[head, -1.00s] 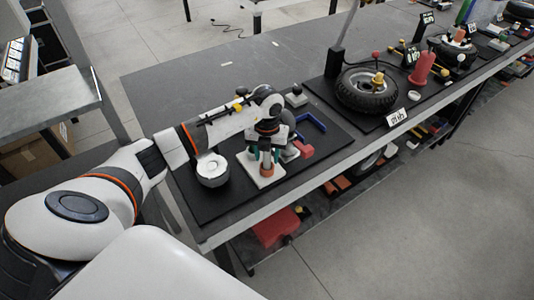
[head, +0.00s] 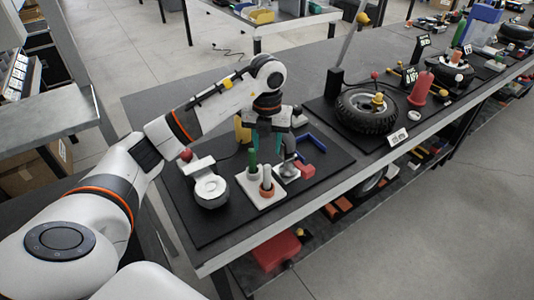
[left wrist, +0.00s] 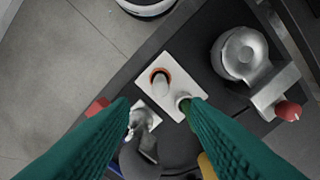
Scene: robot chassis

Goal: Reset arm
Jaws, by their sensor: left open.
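My left arm reaches in from the left in the head view. Its gripper (head: 267,152) hangs with the fingers pointing down above the black mat (head: 210,228). In the left wrist view the two green fingers (left wrist: 157,118) stand wide apart with nothing held between them. Below them is a white base (left wrist: 175,78), also seen in the head view (head: 264,203), with an orange-ringed peg (head: 267,180) and a green peg (head: 252,162). The fingers appear above and apart from it. My right gripper does not show.
A grey round device (head: 210,190) with a red knob (head: 186,155) stands left of the base. Open floor (head: 440,210) lies at the right.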

